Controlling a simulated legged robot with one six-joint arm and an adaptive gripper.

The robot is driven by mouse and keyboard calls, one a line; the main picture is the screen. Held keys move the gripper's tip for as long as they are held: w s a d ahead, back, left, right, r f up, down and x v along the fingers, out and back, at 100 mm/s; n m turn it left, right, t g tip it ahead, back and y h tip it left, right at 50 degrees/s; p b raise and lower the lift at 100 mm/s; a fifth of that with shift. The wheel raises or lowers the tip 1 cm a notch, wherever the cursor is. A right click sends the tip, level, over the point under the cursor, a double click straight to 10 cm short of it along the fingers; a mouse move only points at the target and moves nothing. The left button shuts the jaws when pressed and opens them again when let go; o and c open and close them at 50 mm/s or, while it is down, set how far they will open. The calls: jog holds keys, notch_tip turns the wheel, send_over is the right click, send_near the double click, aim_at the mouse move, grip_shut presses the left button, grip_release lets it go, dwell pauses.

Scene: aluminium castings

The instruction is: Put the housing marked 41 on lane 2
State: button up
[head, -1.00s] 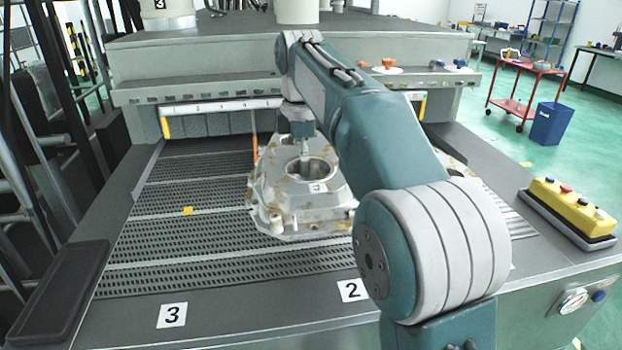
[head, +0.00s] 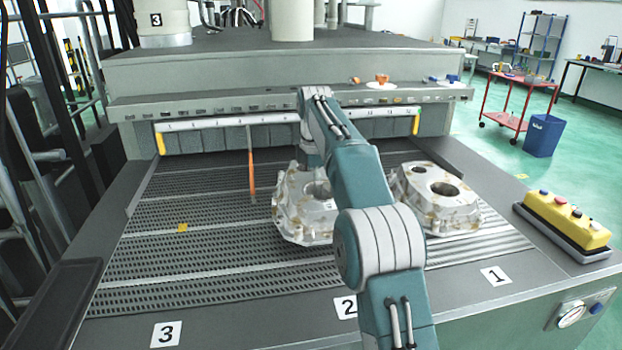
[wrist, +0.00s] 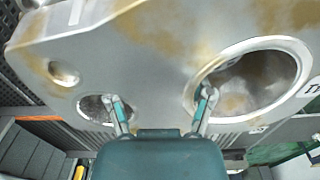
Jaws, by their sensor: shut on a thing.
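A cast housing (head: 300,215), grey with brown stains, is over the perforated belt behind the 2 label (head: 346,307), right of the orange divider (head: 251,178). My arm covers its right side. I cannot tell whether it touches the belt. In the wrist view, my gripper (wrist: 161,98) is shut on this housing (wrist: 150,60), one finger at the small hole and one at the large bore. A dark marking at the right edge is cut off and I cannot read it. In the head view, my arm largely hides the gripper.
A second stained housing (head: 440,200) sits behind the 1 label (head: 496,275), just right of my arm. The belt (head: 190,255) behind the 3 label (head: 166,334) is clear apart from a small yellow piece (head: 182,228). A yellow button box (head: 568,220) stands at the right edge.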

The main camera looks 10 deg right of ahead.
jog(key=shift+w+d+f, duration=0.15)
jog(key=shift+w+f, duration=0.05)
jog(key=shift+f, duration=0.45)
jog(key=shift+w+d+f, duration=0.1)
jog(key=shift+w+f, duration=0.1)
jog(key=shift+f, duration=1.1)
jog(key=o, duration=1.3)
jog(key=shift+f, duration=0.1)
jog(key=shift+w+r, duration=0.15)
jog(key=shift+r, duration=3.6)
jog(key=shift+r, duration=0.1)
